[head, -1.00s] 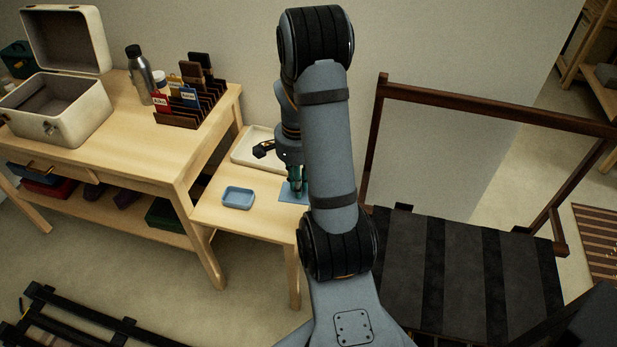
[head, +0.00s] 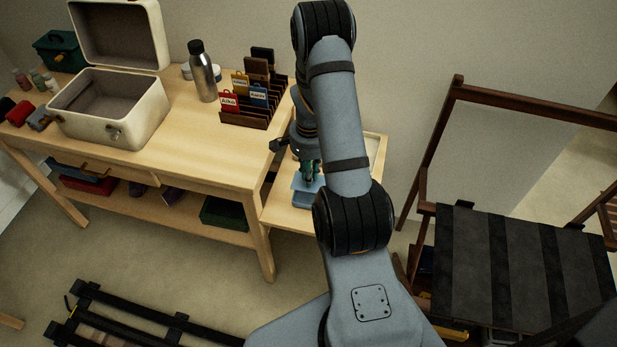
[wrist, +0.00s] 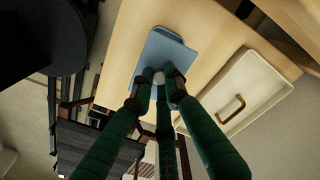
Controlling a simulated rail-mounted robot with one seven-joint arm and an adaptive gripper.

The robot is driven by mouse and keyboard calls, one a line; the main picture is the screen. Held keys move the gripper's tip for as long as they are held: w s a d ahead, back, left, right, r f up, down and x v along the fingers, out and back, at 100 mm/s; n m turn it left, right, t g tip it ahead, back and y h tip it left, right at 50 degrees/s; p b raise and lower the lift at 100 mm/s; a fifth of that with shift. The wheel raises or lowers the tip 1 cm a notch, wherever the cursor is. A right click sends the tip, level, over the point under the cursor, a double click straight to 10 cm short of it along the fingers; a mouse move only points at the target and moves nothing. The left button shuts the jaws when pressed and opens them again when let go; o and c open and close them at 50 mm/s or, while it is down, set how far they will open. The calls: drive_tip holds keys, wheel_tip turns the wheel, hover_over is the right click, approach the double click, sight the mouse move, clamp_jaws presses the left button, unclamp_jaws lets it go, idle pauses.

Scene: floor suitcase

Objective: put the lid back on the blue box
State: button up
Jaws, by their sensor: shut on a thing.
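My gripper (head: 310,172), with green fingers, is shut on the flat blue lid (head: 301,184) by what looks like its small pale knob. In the wrist view the fingertips (wrist: 160,84) meet at that knob over the lid (wrist: 160,58). The blue box (head: 302,200) is on the low side table, just below and in front of the lid in the head view. In the wrist view the lid covers most of it, and a blue edge (wrist: 170,34) shows past the lid. I cannot tell whether lid and box touch.
A cream tray (wrist: 278,92) with a brown handle-shaped thing lies beside the box. The higher table holds an open cream case (head: 112,130), a steel bottle (head: 203,75) and a rack of tags (head: 245,118). A dark striped luggage stand (head: 510,260) is at right.

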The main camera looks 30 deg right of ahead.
wheel_tip(320, 180, down, 5)
drive_tip(key=b, duration=0.3)
drive_tip(key=shift+w+a, duration=0.1)
drive_tip(key=shift+a, duration=0.05)
drive_tip(key=shift+f+b, duration=0.6)
drive_tip(key=shift+b, duration=0.25)
drive_tip(key=shift+f+b, duration=0.15)
drive_tip(key=shift+b, duration=0.55)
idle(1.5)
idle(0.4)
drive_tip(key=o, duration=0.9)
drive_tip(key=shift+o, duration=1.2)
drive_tip(key=shift+o, duration=1.2)
